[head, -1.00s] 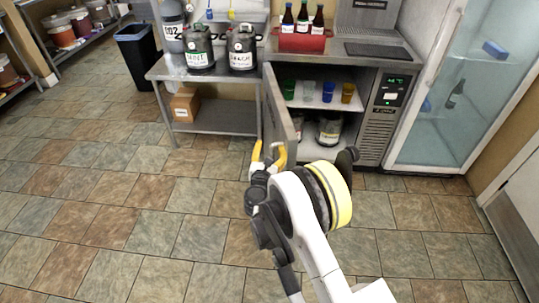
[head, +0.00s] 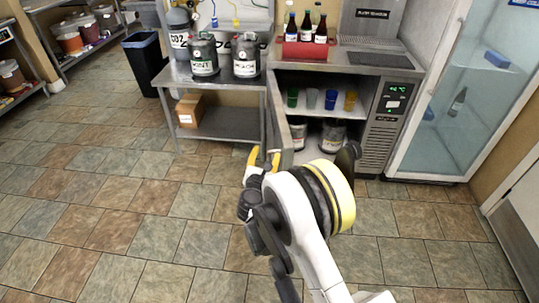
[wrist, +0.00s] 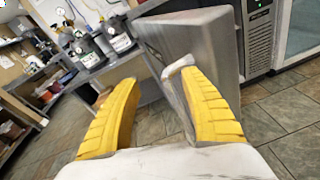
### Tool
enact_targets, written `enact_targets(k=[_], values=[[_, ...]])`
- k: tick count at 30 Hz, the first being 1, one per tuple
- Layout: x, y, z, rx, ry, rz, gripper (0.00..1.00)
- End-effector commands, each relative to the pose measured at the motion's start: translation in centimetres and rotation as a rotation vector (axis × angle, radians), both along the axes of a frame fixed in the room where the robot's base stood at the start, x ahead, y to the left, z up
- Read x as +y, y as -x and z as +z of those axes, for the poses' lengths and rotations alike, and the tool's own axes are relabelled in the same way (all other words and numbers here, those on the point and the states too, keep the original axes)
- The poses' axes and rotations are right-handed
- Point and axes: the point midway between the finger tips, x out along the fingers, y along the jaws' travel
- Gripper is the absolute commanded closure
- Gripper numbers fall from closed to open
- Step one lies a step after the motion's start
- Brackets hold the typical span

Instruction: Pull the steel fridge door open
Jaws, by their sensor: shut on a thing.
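The steel fridge door (head: 280,122) stands swung well out from the steel fridge (head: 378,140), seen nearly edge-on in the head view. Its broad steel face (wrist: 200,45) shows in the wrist view. The opening shows cups on a shelf and containers below. My gripper (head: 264,158) has yellow fingers at the door's near edge. A visible gap remains on the left finger's side.
A steel side table (head: 215,82) with dark kegs (head: 204,55) stands left of the door, close to it. A glass-door cooler (head: 450,90) stands at the right. A red bottle carrier (head: 305,50) sits on the fridge top. The tiled floor in front is clear.

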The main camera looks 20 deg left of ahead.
Motion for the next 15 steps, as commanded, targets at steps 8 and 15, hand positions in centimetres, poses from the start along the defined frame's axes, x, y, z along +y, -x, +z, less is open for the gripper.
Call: enact_targets(k=[8, 15], values=[[0.8, 2.0, 0.5, -0.010, 0.008, 0.003, 0.62], [1.4, 3.7, 0.3, -0.008, 0.007, 0.001, 0.62]])
